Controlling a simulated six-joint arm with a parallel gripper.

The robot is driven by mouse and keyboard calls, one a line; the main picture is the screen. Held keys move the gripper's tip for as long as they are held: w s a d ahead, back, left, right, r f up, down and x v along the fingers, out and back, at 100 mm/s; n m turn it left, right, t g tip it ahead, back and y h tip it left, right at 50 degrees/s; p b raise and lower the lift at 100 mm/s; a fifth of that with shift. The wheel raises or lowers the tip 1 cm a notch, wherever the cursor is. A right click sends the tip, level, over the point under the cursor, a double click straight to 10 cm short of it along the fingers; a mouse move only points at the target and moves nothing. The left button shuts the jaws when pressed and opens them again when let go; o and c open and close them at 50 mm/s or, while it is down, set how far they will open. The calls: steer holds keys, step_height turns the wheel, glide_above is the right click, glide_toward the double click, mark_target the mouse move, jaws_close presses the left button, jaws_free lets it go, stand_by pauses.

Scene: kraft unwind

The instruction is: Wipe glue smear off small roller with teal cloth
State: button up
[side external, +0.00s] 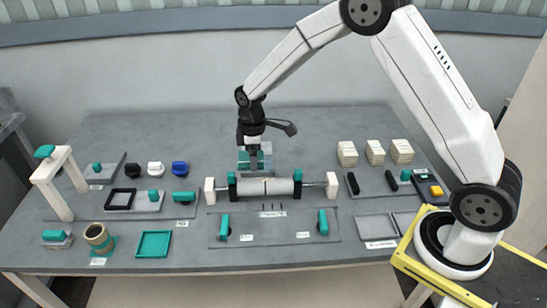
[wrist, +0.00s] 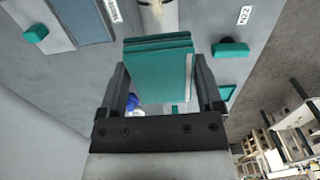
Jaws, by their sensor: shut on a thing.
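My gripper (side external: 254,165) is above and just behind the grey roller (side external: 280,187), near the middle of the table. In the wrist view my gripper (wrist: 162,78) is shut on the folded teal cloth (wrist: 158,72), whose stacked layers sit between the two fingers. The cloth also shows as teal around the fingers in the side view (side external: 243,157). The roller lies level on a shaft between two white end blocks. A thin dark line crosses it below the gripper; I cannot tell whether a glue smear is there. I cannot tell whether cloth and roller touch.
A white frame (side external: 57,180) stands at the left. A brown roll (side external: 98,237) and an empty teal tray (side external: 154,244) are at front left. Black, white and blue knobs are behind them. Pale stacks (side external: 402,151) stand at back right. A plate (side external: 272,232) with teal handles lies before the roller.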

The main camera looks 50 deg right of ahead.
mark_target(255, 181)
steer(key=shift+f, duration=2.75)
steer(key=shift+s+d+f, duration=0.35)
steer(key=shift+d+f, duration=0.05)
steer(key=shift+f, duration=0.2)
steer(key=shift+c, duration=0.5)
steer(key=shift+s+d, duration=2.1)
steer(key=shift+s, duration=0.05)
steer(key=shift+w+a, duration=2.5)
steer(key=shift+r, duration=4.1)
